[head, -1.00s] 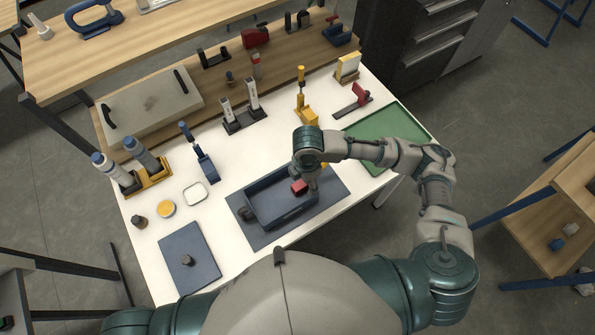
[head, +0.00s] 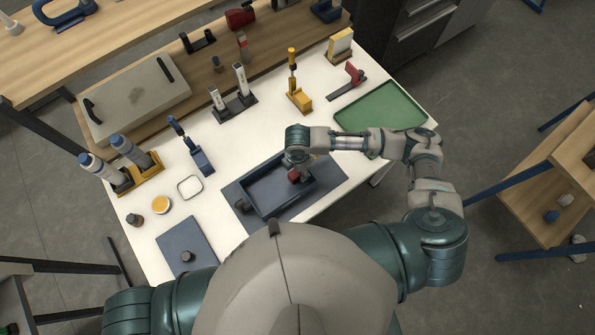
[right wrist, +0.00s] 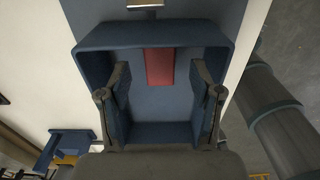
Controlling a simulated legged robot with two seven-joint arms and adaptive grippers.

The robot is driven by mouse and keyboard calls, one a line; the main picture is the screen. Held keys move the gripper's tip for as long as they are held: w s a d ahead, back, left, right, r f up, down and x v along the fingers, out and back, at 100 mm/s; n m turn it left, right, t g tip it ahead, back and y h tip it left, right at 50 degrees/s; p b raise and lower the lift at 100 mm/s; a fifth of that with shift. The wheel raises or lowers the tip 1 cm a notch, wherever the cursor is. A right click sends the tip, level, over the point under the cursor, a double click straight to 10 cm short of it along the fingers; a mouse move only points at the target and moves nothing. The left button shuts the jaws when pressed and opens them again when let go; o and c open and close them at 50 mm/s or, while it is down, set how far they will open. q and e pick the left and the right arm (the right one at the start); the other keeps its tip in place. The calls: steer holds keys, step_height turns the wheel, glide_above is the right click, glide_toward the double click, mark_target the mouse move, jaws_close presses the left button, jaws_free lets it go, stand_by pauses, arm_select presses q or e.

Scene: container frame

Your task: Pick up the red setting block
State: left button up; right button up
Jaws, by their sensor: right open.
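The red setting block (head: 293,176) lies in the dark blue bin (head: 262,201), towards its right end. In the right wrist view the block (right wrist: 159,66) is a plain red bar, flat against the bin floor (right wrist: 160,105). My right gripper (right wrist: 162,72) is open over the bin. Its two fingers stand apart on either side of the block, with gaps between. In the head view my right gripper (head: 304,172) hides part of the block. My left gripper is out of view; only my left shoulder shows.
The bin sits on a dark mat (head: 330,178). A green tray (head: 380,107) lies to the right, and a yellow fixture (head: 299,99) stands behind. A round yellow-topped dish (head: 161,205) and a blue-grey plate (head: 186,246) are on the left. The bin walls surround my right fingers.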

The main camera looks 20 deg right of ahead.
mark_target(297, 174)
step_height(297, 174, down, 5)
steer(key=shift+a+f, duration=0.15)
jaws_close()
